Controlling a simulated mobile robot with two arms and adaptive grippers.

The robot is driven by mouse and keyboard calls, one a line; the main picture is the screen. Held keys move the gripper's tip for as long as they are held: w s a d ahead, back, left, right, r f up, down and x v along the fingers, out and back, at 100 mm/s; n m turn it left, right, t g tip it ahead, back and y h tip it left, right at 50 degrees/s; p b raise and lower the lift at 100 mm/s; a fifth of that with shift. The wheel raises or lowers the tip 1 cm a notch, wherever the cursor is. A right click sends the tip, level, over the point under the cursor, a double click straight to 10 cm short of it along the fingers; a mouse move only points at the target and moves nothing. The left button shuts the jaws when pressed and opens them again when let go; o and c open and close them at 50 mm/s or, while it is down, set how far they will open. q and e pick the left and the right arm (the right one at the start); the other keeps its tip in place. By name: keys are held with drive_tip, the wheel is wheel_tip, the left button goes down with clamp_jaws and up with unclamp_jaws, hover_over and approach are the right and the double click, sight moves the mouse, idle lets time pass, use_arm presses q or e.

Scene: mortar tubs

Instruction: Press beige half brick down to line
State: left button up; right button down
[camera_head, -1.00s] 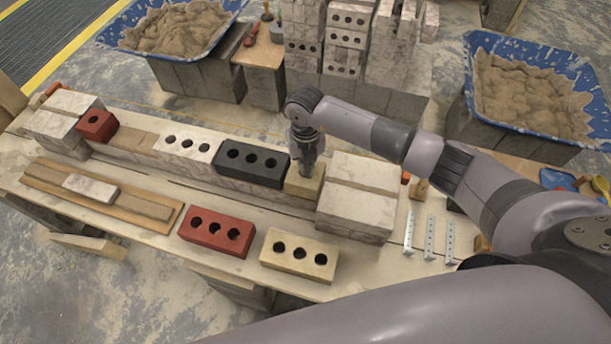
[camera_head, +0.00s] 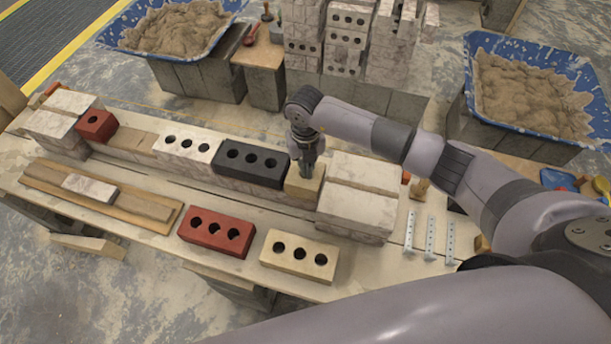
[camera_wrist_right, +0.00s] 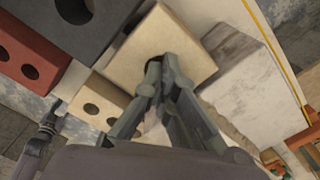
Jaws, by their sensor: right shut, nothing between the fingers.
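The beige half brick (camera_head: 300,193) sits in the wall course between the black three-hole brick (camera_head: 249,163) and the pale end blocks (camera_head: 357,195). My right gripper (camera_head: 305,172) points down onto its top, fingers shut and holding nothing. In the right wrist view the closed fingertips (camera_wrist_right: 160,66) are at the half brick's (camera_wrist_right: 150,32) top, over or by its dark hole, which they partly cover. I cannot tell how firmly they touch. A thin yellow line (camera_wrist_right: 272,48) runs past the wall there.
A white brick (camera_head: 188,146) and red half brick (camera_head: 96,125) are in the same course. A red brick (camera_head: 215,233) and beige brick (camera_head: 299,257) lie at the table front. Metal brackets (camera_head: 430,238) lie right. Mortar tubs (camera_head: 532,95) stand behind.

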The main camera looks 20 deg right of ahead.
drive_tip(key=shift+s, duration=0.1)
drive_tip(key=shift+r+p, duration=1.95)
drive_tip(key=shift+r, duration=0.6)
drive_tip(key=shift+f, duration=0.1)
